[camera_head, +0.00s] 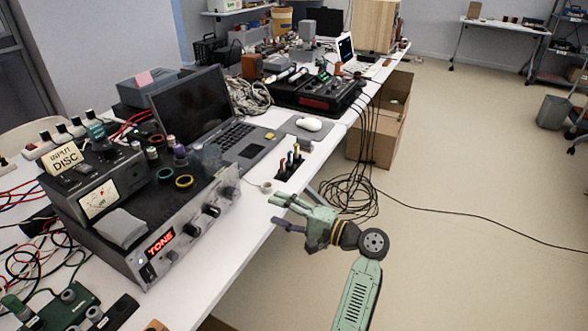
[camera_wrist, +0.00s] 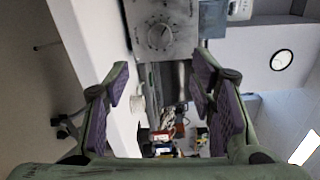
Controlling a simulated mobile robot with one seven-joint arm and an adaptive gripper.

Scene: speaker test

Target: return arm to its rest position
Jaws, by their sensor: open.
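My gripper (camera_head: 280,210) is at the front edge of the white table in the head view, to the right of the amplifier with the red display (camera_head: 160,243). Its two fingers are spread apart with nothing between them. In the wrist view the open gripper (camera_wrist: 160,85) shows purple pads on both fingers. The amplifier's front panel with a round knob (camera_wrist: 160,36) appears beyond the fingertips there. My arm reaches in from the lower right of the head view, over the floor beside the table.
A laptop (camera_head: 205,115), a mouse (camera_head: 309,124) and a small holder with coloured plugs (camera_head: 290,165) stand on the table (camera_head: 245,235) near my gripper. Black cables (camera_head: 350,190) hang to the floor by a cardboard box (camera_head: 378,135). The floor (camera_head: 470,200) at right is mostly clear.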

